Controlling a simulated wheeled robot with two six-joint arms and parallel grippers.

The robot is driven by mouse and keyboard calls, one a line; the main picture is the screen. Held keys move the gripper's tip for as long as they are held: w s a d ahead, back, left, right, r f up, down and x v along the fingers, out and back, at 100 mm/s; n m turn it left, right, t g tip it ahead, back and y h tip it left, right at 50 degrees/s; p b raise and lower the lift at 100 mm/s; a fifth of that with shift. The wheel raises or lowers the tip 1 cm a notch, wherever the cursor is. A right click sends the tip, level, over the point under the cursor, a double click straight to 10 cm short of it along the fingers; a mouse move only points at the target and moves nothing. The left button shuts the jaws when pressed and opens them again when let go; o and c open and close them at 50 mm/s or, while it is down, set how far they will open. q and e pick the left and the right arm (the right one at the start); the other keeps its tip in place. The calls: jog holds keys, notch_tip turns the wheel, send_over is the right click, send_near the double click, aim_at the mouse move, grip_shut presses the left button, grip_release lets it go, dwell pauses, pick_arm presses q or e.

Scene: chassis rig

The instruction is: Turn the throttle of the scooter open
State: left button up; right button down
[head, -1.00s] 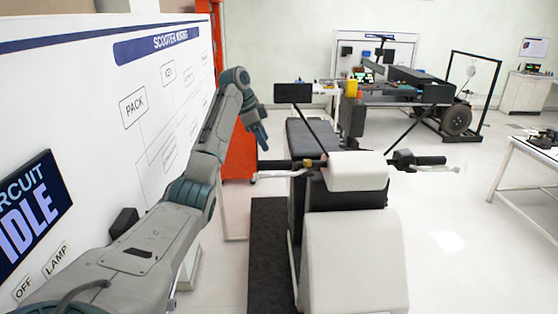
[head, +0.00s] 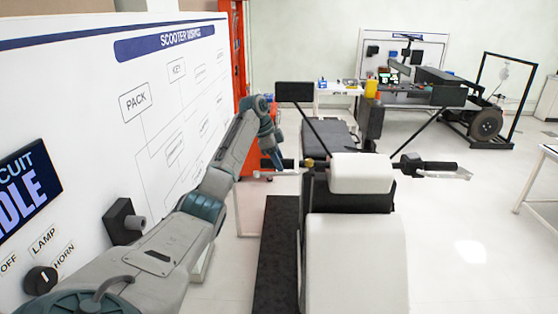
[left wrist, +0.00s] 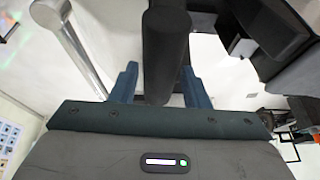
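The white and black scooter (head: 357,255) stands upright in the middle of the head view, with its handlebar across the picture. Its left-hand black handlebar grip (head: 289,163) is at my left gripper (head: 277,162), which points down at it. In the left wrist view the same grip (left wrist: 166,50) runs between the two blue-grey fingers of my left gripper (left wrist: 160,80). The fingers are open, with a visible gap on each side of the grip. A silver brake lever (left wrist: 75,45) lies left of the fingers. My right gripper is not in view.
A white wiring board (head: 150,90) stands close along the left. A black handlebar grip (head: 440,166) and lever are on the scooter's other side. An orange cabinet (head: 253,160) is behind my left arm. The floor (head: 470,220) at the right is clear.

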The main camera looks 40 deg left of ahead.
pick_arm(q)
jog(key=c, duration=0.6)
jog(key=shift+c, duration=0.2)
jog(key=shift+w+a+r+n+g+h, duration=0.1)
jog(key=shift+n+g+h, duration=0.05)
jog(key=shift+g+h, duration=0.4)
jog(key=shift+w+a+n+g+h, duration=0.1)
jog(key=shift+n+g+h, duration=0.05)
jog(key=shift+g+h, duration=0.35)
jog(key=shift+g, duration=0.25)
jog(key=o, duration=1)
jog(key=shift+c, duration=0.2)
